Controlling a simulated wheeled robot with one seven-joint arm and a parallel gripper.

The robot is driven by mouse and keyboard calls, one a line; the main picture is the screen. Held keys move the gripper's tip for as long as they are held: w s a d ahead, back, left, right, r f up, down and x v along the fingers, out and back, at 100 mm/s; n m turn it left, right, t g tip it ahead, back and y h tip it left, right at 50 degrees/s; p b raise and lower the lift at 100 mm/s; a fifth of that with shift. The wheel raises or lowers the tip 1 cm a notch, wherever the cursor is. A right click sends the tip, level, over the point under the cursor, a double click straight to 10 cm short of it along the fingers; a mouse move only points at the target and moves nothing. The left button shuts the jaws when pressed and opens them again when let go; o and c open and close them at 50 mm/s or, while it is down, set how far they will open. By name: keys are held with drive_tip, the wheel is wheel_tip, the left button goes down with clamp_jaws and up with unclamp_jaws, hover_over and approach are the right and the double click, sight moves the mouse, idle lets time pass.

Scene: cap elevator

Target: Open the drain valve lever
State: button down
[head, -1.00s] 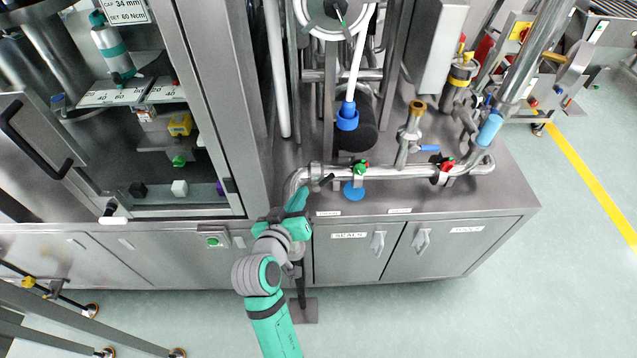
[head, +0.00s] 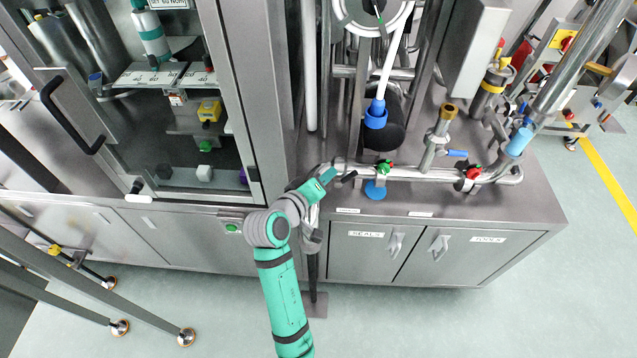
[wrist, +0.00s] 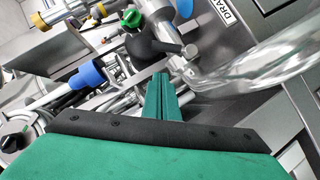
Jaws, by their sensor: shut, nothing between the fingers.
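The drain valve lever (head: 348,177) is a short black handle on the steel pipe at the left end of the bench. In the wrist view the lever (wrist: 158,46) is a dark bar with a grey round end, just beyond my fingertips. My gripper (head: 329,176) is green, shut and empty, immediately left of the lever. In the wrist view its fingers (wrist: 162,82) are together, pointing at the pipe and lever. I cannot tell whether they touch the lever. A label reading "DRA…" (wrist: 229,12) is partly cut off.
A green-knobbed valve (head: 385,166) and a red-knobbed valve (head: 473,173) sit along the pipe (head: 420,174). A blue-ended hose (head: 376,114) hangs behind. The glass-doored machine (head: 180,150) stands left of my arm. Open floor lies in front of the cabinets.

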sight(341, 179)
drive_tip(key=shift+w+d+f, duration=0.3)
drive_tip(key=shift+d+f, duration=0.4)
drive_tip(key=shift+d, duration=0.25)
drive_tip(key=shift+w+d+f, duration=0.25)
drive_tip(key=shift+d+f, duration=0.45)
drive_tip(key=shift+d, duration=0.25)
